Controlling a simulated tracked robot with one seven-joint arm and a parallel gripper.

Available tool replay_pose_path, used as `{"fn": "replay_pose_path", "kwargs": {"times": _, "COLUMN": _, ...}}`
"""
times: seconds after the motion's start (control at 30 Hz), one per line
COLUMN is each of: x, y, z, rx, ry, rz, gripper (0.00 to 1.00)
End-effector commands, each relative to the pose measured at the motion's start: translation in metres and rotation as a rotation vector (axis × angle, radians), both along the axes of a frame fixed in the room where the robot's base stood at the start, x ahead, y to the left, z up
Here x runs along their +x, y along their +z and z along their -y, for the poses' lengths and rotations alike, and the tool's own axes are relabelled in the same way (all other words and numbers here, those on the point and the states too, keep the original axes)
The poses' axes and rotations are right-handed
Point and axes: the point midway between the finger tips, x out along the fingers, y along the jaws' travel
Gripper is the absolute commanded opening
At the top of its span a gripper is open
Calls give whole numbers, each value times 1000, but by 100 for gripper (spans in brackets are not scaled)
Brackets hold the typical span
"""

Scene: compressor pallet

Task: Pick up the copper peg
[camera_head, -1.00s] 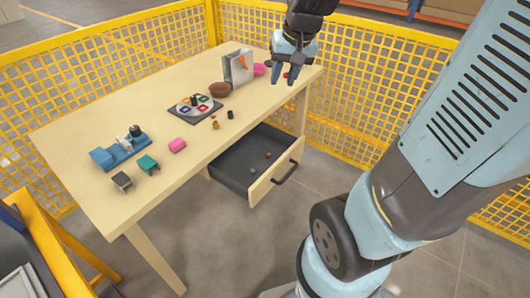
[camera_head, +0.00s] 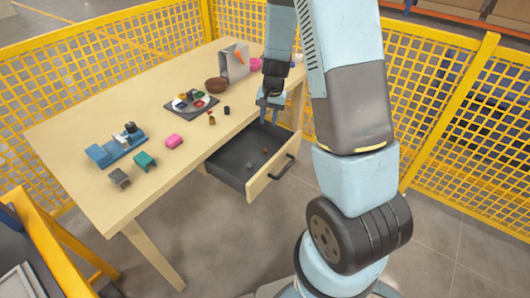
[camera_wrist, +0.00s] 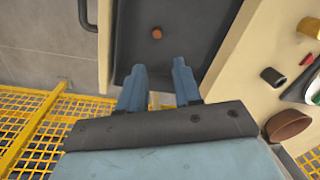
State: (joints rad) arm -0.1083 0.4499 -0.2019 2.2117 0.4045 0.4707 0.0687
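The copper peg (camera_head: 265,151) looks like a small reddish-brown piece lying in the open dark drawer (camera_head: 228,166). In the wrist view the copper peg (camera_wrist: 157,33) shows as a round orange-brown end on the drawer floor, ahead of the fingers and between their lines. My gripper (camera_head: 269,117) is above the far end of the drawer, near the table edge. In the wrist view my gripper (camera_wrist: 159,70) has its two blue fingers apart with nothing between them. It is not touching the peg.
A grey piece (camera_head: 249,166) also lies in the drawer. The drawer front with its handle (camera_head: 283,167) stands out from the table (camera_head: 100,115). On the table are a brown bowl (camera_head: 216,85), a dark tray with coloured pieces (camera_head: 179,108) and small pegs (camera_head: 227,110). Yellow mesh fencing (camera_head: 445,130) surrounds the area.

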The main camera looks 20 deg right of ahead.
Motion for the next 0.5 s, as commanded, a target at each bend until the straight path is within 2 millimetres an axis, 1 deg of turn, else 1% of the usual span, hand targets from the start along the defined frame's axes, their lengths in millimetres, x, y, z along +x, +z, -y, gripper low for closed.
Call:
{"fn": "replay_pose_path", "kwargs": {"times": 0.03, "x": 1, "y": -6, "z": 1, "rx": -3, "ry": -6, "rz": -6, "gripper": 33}}
{"fn": "replay_pose_path", "kwargs": {"times": 0.17, "x": 2, "y": -17, "z": 2, "rx": -6, "ry": -13, "rz": -13, "gripper": 33}}
{"fn": "replay_pose_path", "kwargs": {"times": 0.27, "x": 3, "y": -29, "z": 1, "rx": -6, "ry": -14, "rz": -14, "gripper": 33}}
{"fn": "replay_pose_path", "kwargs": {"times": 0.5, "x": 4, "y": -66, "z": -1, "rx": -5, "ry": -15, "rz": -15, "gripper": 33}}
